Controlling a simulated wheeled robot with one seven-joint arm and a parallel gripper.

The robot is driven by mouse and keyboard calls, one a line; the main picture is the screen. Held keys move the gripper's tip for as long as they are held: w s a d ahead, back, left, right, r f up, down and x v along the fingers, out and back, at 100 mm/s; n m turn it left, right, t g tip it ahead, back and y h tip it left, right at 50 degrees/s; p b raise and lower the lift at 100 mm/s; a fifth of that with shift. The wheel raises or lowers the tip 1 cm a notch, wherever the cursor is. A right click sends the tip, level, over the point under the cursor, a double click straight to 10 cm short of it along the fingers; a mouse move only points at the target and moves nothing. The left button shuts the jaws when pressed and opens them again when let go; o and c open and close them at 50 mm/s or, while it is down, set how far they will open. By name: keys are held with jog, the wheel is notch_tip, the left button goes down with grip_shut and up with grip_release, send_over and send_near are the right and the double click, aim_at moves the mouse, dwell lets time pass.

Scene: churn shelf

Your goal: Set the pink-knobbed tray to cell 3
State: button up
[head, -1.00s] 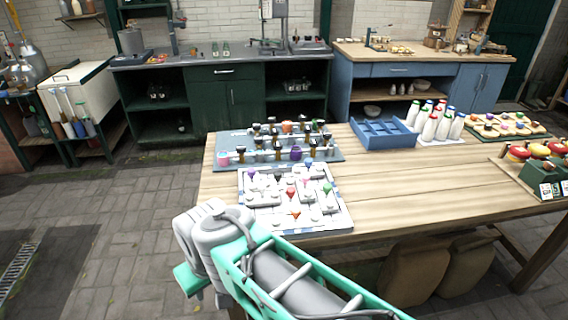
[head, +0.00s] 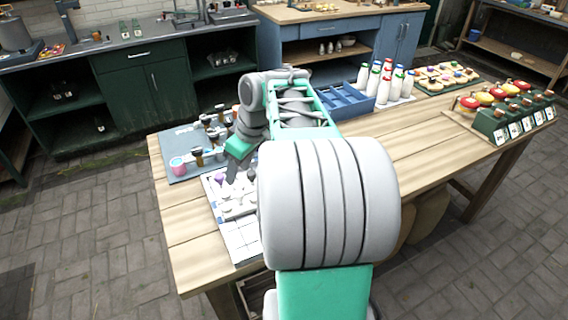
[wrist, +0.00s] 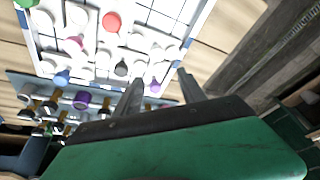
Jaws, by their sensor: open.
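The white board with low white trays, knobs and a blue-lined edge (head: 238,240) lies on the table, partly hidden by my arm in the head view. In the wrist view its bare gridded part (wrist: 160,18) is at the top. A pale pink knob (wrist: 75,43) shows there, beside a red knob (wrist: 112,22), a dark grey knob (wrist: 121,68) and a blue knob (wrist: 62,77). My gripper (wrist: 161,84) is open above the board's edge, its fingers right of the dark knob. It holds nothing. In the head view my gripper (head: 232,172) is over the board. I cannot read cell numbers.
Behind the board, a grey-blue panel (head: 178,142) holds several dark-topped pieces and a pink cup (head: 177,165). A blue divided crate (head: 345,101) and several white bottles (head: 383,88) stand farther right.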

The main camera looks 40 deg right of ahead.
jog(key=s+d+n, duration=0.1)
jog(key=s+d, duration=0.1)
jog(key=d, duration=0.6)
jog(key=s+d+n, duration=0.1)
jog(key=s+d, duration=0.1)
jog(key=d, duration=0.6)
jog(key=x, duration=0.8)
jog(key=shift+w+f, duration=0.2)
jog(key=shift+w, duration=0.05)
jog(key=shift+c, duration=0.3)
grip_shut()
